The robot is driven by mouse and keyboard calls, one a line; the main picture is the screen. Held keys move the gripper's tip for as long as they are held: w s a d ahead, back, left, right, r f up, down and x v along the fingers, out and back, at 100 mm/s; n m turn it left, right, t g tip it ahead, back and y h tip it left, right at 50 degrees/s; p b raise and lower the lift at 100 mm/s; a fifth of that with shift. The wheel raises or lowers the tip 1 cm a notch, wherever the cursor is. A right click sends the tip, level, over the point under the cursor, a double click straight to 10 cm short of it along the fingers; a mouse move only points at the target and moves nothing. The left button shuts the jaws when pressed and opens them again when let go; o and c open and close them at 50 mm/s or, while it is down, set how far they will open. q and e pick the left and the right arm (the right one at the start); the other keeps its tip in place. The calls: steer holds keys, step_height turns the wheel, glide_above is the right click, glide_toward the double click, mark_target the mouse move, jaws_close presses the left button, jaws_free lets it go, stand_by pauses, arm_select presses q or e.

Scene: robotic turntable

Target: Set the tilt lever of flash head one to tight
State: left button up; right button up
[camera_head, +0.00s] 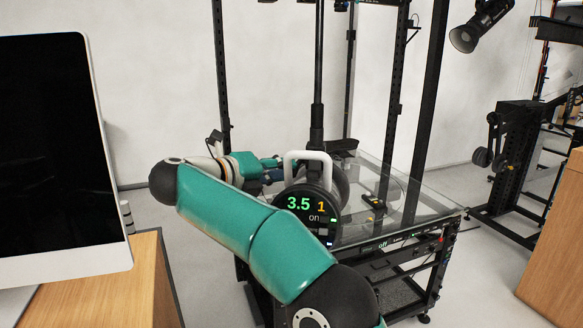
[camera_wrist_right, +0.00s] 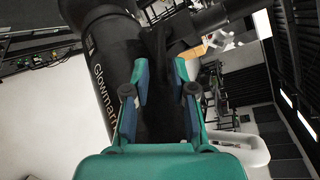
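The flash head (camera_head: 318,200) is a black cylinder with a rear display reading 3.5, 1 and "on", and a white loop handle (camera_head: 308,156) on top. My right gripper (camera_head: 270,168) is at its left side, beyond my teal forearm. In the right wrist view the gripper (camera_wrist_right: 160,82) is open, its blue-padded fingers apart. The black body lettered "Glowmark" (camera_wrist_right: 105,70) fills the left, and the white handle (camera_wrist_right: 242,150) is at lower right. A dark upright piece (camera_wrist_right: 156,45), possibly the tilt lever, shows between and beyond the fingertips; contact is unclear. My left gripper is out of view.
The flash head is by a glass-topped table (camera_head: 425,200) with a black frame. A black vertical pole (camera_head: 317,75) rises behind it, among tall dark posts. A monitor (camera_head: 55,150) on a wooden desk (camera_head: 140,285) is at left. Another lamp (camera_head: 482,25) hangs at upper right.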

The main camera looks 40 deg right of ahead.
mark_target(298, 167)
steer(key=shift+x, duration=1.75)
jaws_close()
